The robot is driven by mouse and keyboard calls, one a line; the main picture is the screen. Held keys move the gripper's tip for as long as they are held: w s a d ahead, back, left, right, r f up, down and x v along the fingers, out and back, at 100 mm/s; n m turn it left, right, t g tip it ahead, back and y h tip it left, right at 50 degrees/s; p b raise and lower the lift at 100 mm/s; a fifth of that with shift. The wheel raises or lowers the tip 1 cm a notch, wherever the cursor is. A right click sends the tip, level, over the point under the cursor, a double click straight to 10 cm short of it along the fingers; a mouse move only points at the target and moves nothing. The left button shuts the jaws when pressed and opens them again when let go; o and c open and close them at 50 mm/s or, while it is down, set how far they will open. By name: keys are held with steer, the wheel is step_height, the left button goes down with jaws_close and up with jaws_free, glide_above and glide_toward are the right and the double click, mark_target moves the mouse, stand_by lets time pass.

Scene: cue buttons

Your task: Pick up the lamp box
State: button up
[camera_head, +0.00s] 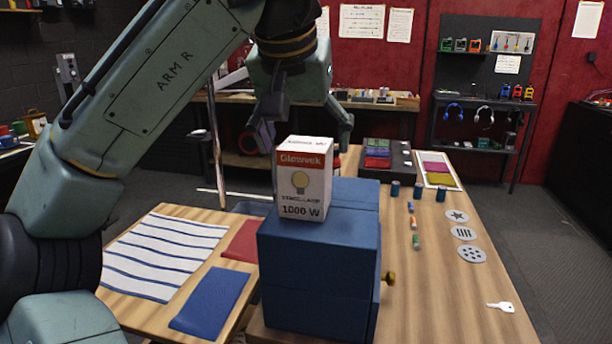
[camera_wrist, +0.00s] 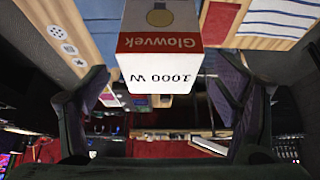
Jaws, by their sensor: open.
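The lamp box (camera_head: 303,185) is a white carton with a red "Glowvek" band, a yellow bulb picture and "1000 W". It stands upright on top of a blue box (camera_head: 318,265). In the wrist view the lamp box (camera_wrist: 160,45) appears upside down at the top centre. My gripper (camera_head: 308,132) is open, just above and behind the lamp box in the head view. In the wrist view its two fingers (camera_wrist: 160,82) lie left and right of the lamp box, with gaps on both sides. I cannot tell whether the fingertips reach down beside it.
The blue box has a brass knob (camera_head: 389,278) on its right. A striped cloth (camera_head: 160,255) and blue cloth (camera_head: 210,300) lie left. Small blue cylinders (camera_head: 418,191), round discs (camera_head: 463,233) and a white key (camera_head: 501,307) lie on the wooden table (camera_head: 440,290) at right.

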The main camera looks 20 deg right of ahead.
steer(key=shift+p+x, duration=0.75)
steer(key=shift+x, duration=2.2)
steer(key=shift+w+r, duration=0.1)
steer(key=shift+c, duration=0.4)
steer(key=c, duration=1.3)
steer(key=shift+r, duration=0.15)
